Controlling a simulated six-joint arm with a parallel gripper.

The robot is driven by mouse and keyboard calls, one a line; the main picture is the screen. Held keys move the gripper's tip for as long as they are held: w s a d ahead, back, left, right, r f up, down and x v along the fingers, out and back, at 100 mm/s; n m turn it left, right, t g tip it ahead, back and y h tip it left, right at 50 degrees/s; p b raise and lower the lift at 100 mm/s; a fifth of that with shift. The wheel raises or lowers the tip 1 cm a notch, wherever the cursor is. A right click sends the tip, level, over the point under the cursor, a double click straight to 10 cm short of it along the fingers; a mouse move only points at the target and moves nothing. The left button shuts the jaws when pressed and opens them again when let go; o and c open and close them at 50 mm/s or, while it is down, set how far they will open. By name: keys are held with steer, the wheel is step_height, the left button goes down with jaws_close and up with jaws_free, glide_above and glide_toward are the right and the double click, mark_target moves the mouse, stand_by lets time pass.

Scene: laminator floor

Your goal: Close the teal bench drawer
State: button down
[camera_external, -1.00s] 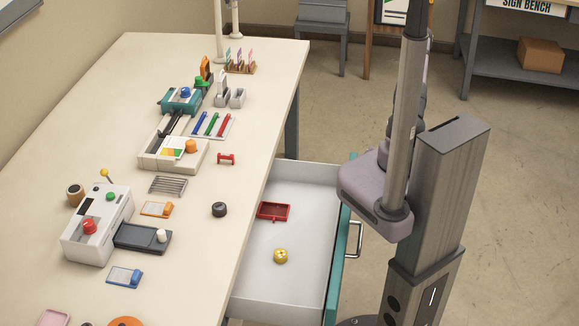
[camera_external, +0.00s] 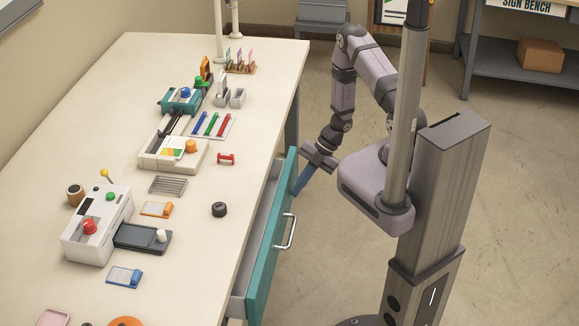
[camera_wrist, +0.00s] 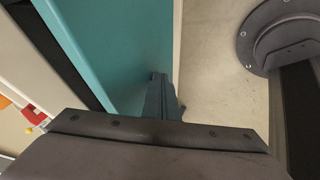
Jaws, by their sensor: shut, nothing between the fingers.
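The teal bench drawer (camera_external: 272,250) stands partly open at the bench's right side. A narrow strip of its grey inside shows between the teal front and the bench edge. Its metal handle (camera_external: 287,232) faces right. My gripper (camera_external: 297,190) is shut and empty, pointing down at the far end of the drawer front, beyond the handle. In the wrist view the shut fingers (camera_wrist: 160,98) are at the teal front (camera_wrist: 110,45), near its edge. I cannot tell for sure whether they touch it.
The bench top (camera_external: 180,265) holds a white machine (camera_external: 98,225), a laminator (camera_external: 172,152), a black knob (camera_external: 219,209) and a red piece (camera_external: 226,159), all clear of the drawer front. Open floor (camera_external: 330,260) lies to the drawer's right.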

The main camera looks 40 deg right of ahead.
steer(key=w+a+p, duration=0.1)
steer(key=w+a, duration=0.3)
steer(key=shift+w+a, duration=0.4)
steer(key=shift+w, duration=0.05)
steer(key=shift+r, duration=0.1)
steer(key=s+d, duration=0.3)
steer(key=shift+p, duration=0.35)
steer(key=v, duration=1)
steer(key=shift+s, duration=0.1)
